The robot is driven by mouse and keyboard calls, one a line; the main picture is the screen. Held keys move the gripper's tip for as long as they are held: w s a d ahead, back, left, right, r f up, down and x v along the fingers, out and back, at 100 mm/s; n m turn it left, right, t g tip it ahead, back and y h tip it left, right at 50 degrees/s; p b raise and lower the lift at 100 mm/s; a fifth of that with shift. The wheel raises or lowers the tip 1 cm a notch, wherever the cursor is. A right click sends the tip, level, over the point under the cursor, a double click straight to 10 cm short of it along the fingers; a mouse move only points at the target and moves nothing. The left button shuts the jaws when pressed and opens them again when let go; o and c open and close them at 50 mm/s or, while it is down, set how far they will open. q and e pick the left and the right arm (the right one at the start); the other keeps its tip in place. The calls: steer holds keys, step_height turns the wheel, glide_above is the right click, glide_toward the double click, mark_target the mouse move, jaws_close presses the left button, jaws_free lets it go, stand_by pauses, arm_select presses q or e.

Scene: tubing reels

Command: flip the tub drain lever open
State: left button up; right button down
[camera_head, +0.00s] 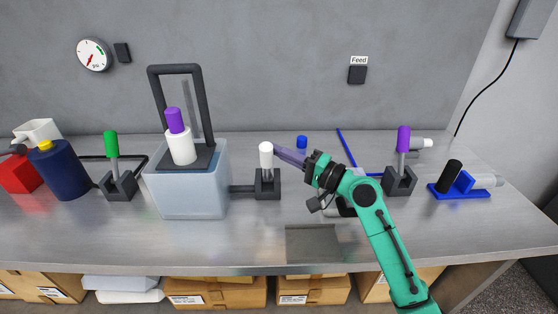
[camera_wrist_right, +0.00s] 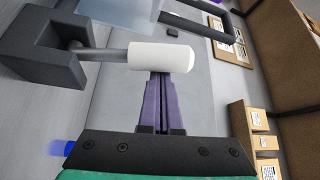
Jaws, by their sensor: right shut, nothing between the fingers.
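The drain lever has a white cylindrical handle (camera_head: 266,154) standing upright in a dark grey valve block (camera_head: 267,184). A dark pipe joins this block to the right side of the translucent tub (camera_head: 186,193). My right gripper (camera_head: 277,149), with purple fingers, is at the right of the white handle, its tips at or very near it. In the right wrist view the shut fingertips (camera_wrist_right: 158,77) point at the side of the white handle (camera_wrist_right: 161,56); I cannot tell whether they touch. Nothing is between the fingers. My left gripper is not in view.
A green-handled lever (camera_head: 111,145) stands left of the tub, and a purple-handled lever (camera_head: 403,140) stands to the right. A white bottle with a purple cap (camera_head: 179,147) is on the tub's top. A dark blue jar (camera_head: 60,173) is far left. The front of the bench is mostly clear.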

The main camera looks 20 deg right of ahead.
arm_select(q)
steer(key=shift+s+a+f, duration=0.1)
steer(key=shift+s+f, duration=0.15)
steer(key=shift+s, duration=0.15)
arm_select(e)
steer(key=shift+s+a+f, duration=0.2)
steer(key=shift+s+a, duration=0.05)
steer(key=shift+s, duration=0.5)
